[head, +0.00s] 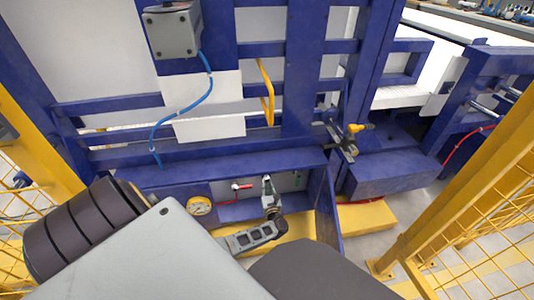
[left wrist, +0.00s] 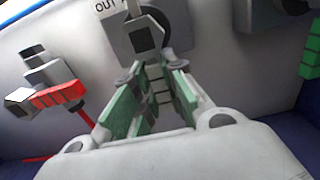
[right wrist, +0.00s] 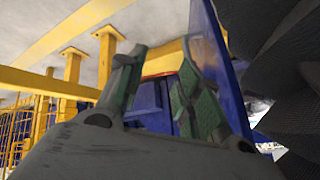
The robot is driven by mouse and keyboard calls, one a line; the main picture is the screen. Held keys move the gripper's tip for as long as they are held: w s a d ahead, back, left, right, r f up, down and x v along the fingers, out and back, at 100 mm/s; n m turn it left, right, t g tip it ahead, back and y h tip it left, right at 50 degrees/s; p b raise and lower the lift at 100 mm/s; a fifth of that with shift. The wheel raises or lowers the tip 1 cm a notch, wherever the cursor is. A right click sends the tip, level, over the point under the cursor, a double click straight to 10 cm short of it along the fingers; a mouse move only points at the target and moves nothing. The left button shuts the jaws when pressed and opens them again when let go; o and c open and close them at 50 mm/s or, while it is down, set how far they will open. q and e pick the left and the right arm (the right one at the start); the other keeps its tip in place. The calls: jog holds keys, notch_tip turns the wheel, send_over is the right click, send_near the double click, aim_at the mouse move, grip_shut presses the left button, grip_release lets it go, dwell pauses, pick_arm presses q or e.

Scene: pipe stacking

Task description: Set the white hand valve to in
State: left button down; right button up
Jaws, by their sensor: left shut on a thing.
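The white hand valve is in the middle of the left wrist view, with a grey body and dark square end. Its ridged pale handle (left wrist: 159,86) points down toward my left gripper (left wrist: 152,82). The green-padded fingers are shut on this handle, one on each side. A label reading "OUT" is just above the valve. In the head view my left gripper (head: 268,188) reaches into the blue recess and hides most of the valve. My right gripper (right wrist: 158,78) shows only in its own wrist view, with its fingers apart and nothing between them.
A red-handled valve (left wrist: 60,95) is left of the white one and also shows in the head view (head: 241,187). A round gauge (head: 199,206) is farther left. A blue side panel (head: 327,205) bounds the recess on the right. Yellow mesh fences stand on both sides.

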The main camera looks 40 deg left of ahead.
dwell(0.4)
pick_arm(q)
jog(key=shift+s+a+m+b, duration=0.15)
jog(key=shift+s+m+b, duration=0.15)
jog(key=shift+m+b, duration=0.35)
jog(key=shift+s+a+r+m+p, duration=0.25)
jog(key=shift+s+m+p, duration=0.1)
jog(key=shift+m, duration=0.75)
jog(key=shift+s+a+r+m+p, duration=0.1)
jog(key=shift+s+a+m+p, duration=0.25)
jog(key=shift+m, duration=0.8)
jog(key=shift+s+a+r+m+p, duration=0.2)
jog(key=shift+m+p, duration=0.2)
jog(key=shift+m, duration=0.7)
jog(key=c, duration=1.5)
grip_release()
jog(key=shift+o, duration=0.2)
